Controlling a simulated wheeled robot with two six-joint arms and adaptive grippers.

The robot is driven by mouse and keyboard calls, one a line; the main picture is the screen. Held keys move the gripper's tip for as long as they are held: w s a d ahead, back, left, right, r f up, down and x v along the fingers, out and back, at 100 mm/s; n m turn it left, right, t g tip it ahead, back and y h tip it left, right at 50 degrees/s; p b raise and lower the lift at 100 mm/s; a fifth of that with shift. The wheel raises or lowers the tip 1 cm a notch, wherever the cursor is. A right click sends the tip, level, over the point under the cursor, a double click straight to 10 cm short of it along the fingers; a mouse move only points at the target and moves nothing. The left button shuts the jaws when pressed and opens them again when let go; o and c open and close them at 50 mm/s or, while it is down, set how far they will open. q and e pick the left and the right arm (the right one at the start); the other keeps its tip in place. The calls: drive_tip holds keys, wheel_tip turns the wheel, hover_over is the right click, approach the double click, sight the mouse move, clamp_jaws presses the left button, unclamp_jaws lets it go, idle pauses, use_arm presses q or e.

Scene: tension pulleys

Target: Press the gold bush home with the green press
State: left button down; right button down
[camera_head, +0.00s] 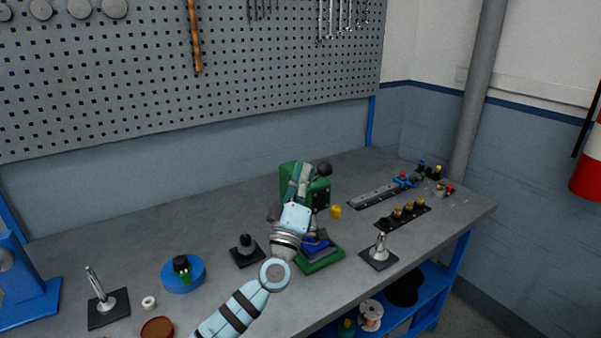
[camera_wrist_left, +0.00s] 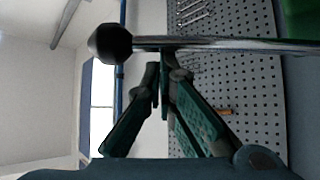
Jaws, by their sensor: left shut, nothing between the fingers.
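The green press (camera_head: 318,194) stands at the middle of the bench, its green base (camera_head: 322,262) toward the front. Its lever ends in a black ball knob (camera_head: 324,169). In the left wrist view the metal lever rod (camera_wrist_left: 235,44) crosses just beyond my fingertips, with the black knob (camera_wrist_left: 108,43) to the left. My left gripper (camera_head: 304,168) is shut and empty, up by the press head near the lever; contact cannot be told. A blue part (camera_head: 313,243) sits over the press base, partly hidden by my arm. Several gold bushes (camera_head: 406,211) stand on a black rack. No bush shows in the press.
A yellow cylinder (camera_head: 336,211) stands right of the press. A black stand (camera_head: 247,251) is to its left, and a metal post on a black plate (camera_head: 379,252) to its right. A blue round fixture (camera_head: 183,276) is farther left. The pegboard (camera_head: 200,75) rises behind the bench.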

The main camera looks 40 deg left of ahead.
use_arm(q)
drive_tip(key=shift+a+f, duration=0.1)
drive_tip(key=s+d+f+m+t+h+b, duration=0.2)
drive_tip(key=f+m+b, duration=0.4)
drive_tip(key=b, duration=0.3)
drive_tip(key=d+t+h, duration=0.1)
drive_tip(key=h, duration=0.1)
drive_tip(key=shift+d+t+h, duration=0.3)
drive_tip(key=shift+d, duration=0.1)
